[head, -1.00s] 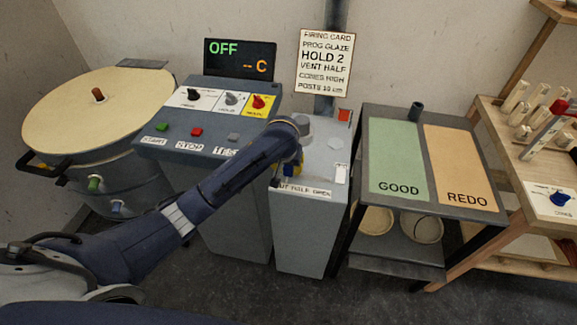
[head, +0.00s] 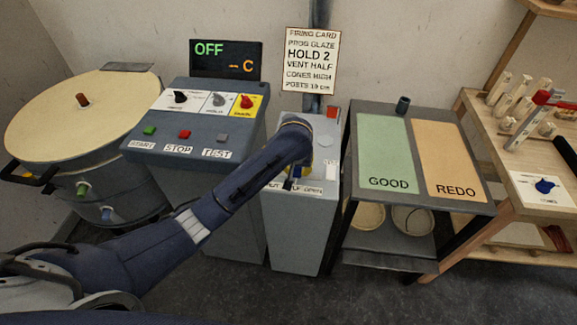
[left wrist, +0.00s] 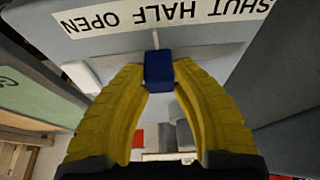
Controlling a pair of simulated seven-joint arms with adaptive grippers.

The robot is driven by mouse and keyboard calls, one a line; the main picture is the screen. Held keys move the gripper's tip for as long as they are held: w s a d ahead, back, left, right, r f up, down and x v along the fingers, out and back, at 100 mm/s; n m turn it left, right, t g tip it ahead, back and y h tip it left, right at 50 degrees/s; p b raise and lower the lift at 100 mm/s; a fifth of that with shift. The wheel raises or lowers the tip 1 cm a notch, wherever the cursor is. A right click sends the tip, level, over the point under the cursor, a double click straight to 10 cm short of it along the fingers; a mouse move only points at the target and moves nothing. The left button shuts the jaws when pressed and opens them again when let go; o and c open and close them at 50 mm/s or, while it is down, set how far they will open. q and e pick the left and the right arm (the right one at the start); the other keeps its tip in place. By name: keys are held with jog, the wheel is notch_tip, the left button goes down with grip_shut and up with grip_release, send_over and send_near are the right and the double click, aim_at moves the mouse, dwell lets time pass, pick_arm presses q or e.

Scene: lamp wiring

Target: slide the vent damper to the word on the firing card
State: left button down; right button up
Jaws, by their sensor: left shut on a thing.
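The firing card (head: 312,60) on the back wall reads PROG GLAZE, HOLD 2, VENT HALF, CONES HIGH. The vent damper is a small blue knob (left wrist: 159,70) on the narrow grey box (head: 295,235). Its label (left wrist: 165,15) reads SHUT, HALF, OPEN and appears upside down in the left wrist view. My left gripper (left wrist: 160,75) has its yellow fingers shut on the knob. In that view the knob is near HALF, toward the OPEN side; its exact alignment is hard to judge. In the head view my gripper (head: 297,172) and arm cover part of the label. My right gripper is out of view.
The control panel (head: 195,125) with buttons and dials stands left of the box, below a display (head: 226,60) reading OFF. A round kiln (head: 75,120) is at the far left. A table (head: 403,105) with GOOD and REDO areas stands close on the right.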

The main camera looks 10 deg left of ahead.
pick_arm(q)
jog(key=c, duration=1.1)
grip_release()
jog(key=shift+v, duration=5.9)
